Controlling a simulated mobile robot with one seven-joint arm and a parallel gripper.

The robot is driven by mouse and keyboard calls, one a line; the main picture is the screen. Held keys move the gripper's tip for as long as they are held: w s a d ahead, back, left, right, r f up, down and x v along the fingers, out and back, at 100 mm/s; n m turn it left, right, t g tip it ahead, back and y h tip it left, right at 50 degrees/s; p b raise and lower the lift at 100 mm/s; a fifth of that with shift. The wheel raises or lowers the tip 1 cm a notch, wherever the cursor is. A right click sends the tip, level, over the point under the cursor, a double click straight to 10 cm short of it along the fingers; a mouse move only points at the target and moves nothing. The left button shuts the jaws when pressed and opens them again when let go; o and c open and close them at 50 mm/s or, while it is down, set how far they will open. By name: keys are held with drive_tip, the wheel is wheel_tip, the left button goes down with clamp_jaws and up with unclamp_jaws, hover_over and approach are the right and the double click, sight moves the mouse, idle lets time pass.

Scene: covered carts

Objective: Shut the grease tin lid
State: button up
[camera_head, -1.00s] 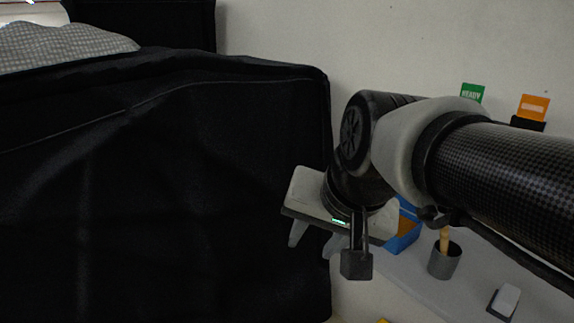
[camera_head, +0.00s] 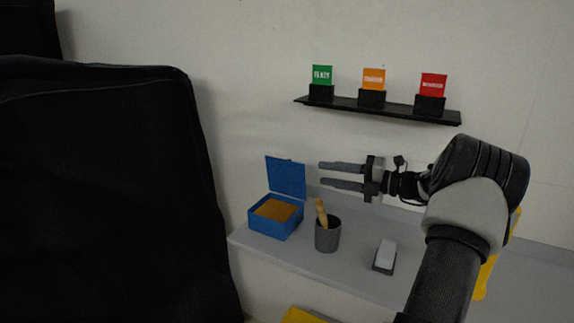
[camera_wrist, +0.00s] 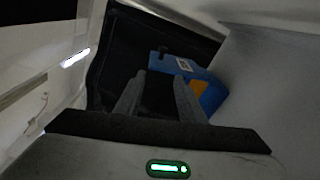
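The blue grease tin (camera_head: 277,222) stands on the left end of the grey shelf, with orange-brown grease inside. Its lid (camera_head: 286,177) is open and stands up at the back of the tin. My gripper (camera_head: 321,174) is to the right of the lid and a little above the shelf, pointing left towards it. Its two fingers are apart with nothing between them. In the wrist view the tin (camera_wrist: 211,96) shows beyond my fingers (camera_wrist: 157,84), with part of it hidden by a finger.
A grey cup (camera_head: 327,238) with a wooden-handled tool stands right of the tin. A white-topped block (camera_head: 385,256) lies further right on the shelf (camera_head: 345,275). A black rack (camera_head: 385,108) with green, orange and red cards is on the wall above. A black-covered cart (camera_head: 100,200) fills the left.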

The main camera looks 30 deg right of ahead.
sight(289, 163)
drive_tip(key=shift+m+t+h, duration=0.3)
drive_tip(key=shift+m+t, duration=0.4)
drive_tip(key=shift+m, duration=0.2)
drive_tip(key=x, duration=0.4)
drive_tip(key=d+b+x, duration=0.1)
drive_tip(key=x, duration=0.4)
drive_tip(key=w+b+x, duration=0.1)
drive_tip(key=x, duration=0.4)
drive_tip(key=shift+w+d+f, duration=0.2)
drive_tip(key=shift+d, duration=0.05)
clamp_jaws()
